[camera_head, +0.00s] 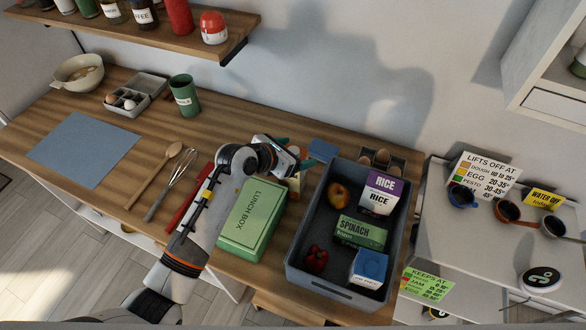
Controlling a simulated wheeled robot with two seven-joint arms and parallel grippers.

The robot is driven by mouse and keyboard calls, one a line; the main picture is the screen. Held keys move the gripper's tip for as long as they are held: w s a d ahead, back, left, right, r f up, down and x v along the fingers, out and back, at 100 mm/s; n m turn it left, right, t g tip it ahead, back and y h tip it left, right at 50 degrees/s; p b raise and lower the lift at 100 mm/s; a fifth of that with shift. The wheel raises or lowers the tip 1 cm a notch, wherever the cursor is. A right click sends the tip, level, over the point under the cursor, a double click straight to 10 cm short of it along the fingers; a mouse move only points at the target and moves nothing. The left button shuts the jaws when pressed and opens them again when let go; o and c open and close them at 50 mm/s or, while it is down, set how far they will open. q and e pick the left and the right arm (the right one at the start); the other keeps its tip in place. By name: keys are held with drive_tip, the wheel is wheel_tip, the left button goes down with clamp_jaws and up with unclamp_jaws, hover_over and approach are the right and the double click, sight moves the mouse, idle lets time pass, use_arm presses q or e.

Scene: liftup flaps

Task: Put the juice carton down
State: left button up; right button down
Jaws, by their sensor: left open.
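My left arm comes in from the bottom left, and my left gripper (296,153) is over the wooden counter, behind the green lunch box. Its teal-tipped fingers are apart. A small white and orange item (294,186), perhaps the juice carton, shows just below the gripper, between the lunch box (250,218) and the grey crate (292,262). The gripper and wrist hide most of it, so I cannot tell whether they touch. My right gripper is not in view.
The crate holds a rice box (381,193), a spinach box (360,232), a blue and white carton (369,268) and fruit. An egg holder (381,160) stands behind it. A whisk (172,183) and blue mat (84,150) lie left. A shelf (150,34) hangs above.

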use_arm(q)
drive_tip(key=shift+x, duration=0.85)
drive_tip(key=shift+a, duration=0.1)
drive_tip(key=shift+c, duration=0.3)
drive_tip(key=shift+s, duration=0.1)
drive_tip(key=c, duration=1.4)
drive_tip(key=shift+c, duration=0.6)
